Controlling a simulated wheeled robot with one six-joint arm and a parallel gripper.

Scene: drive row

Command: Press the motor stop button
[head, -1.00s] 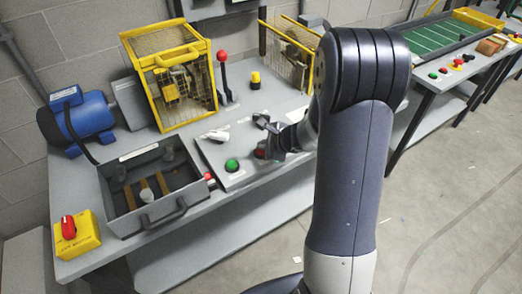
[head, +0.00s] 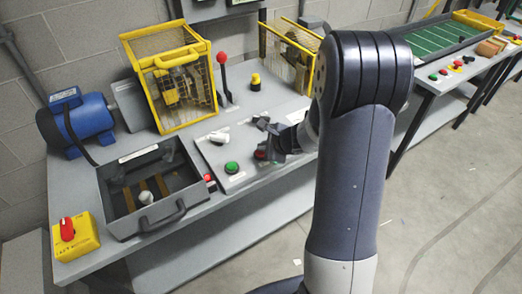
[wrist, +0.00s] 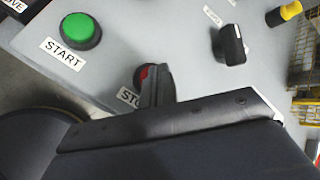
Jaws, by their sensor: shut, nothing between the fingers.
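The red stop button (wrist: 143,74) shows in the wrist view beside a partly covered label reading "STO". My gripper (wrist: 157,85) is shut and empty. Its fingers overlap the right part of the red button in that view; I cannot tell whether they touch it or whether it is pushed in. In the head view the red button (head: 260,155) sits on the sloped panel right of the green start button, with my gripper (head: 266,130) right over it. The green start button (wrist: 80,30) with its START label is at upper left in the wrist view.
A black rotary knob (wrist: 230,45) is near the panel's upper right. Left of the panel are an open drawer box (head: 150,228), a yellow mesh guard (head: 205,65), a blue motor (head: 88,125) and a yellow box with a red switch (head: 78,243). Another bench stands at right.

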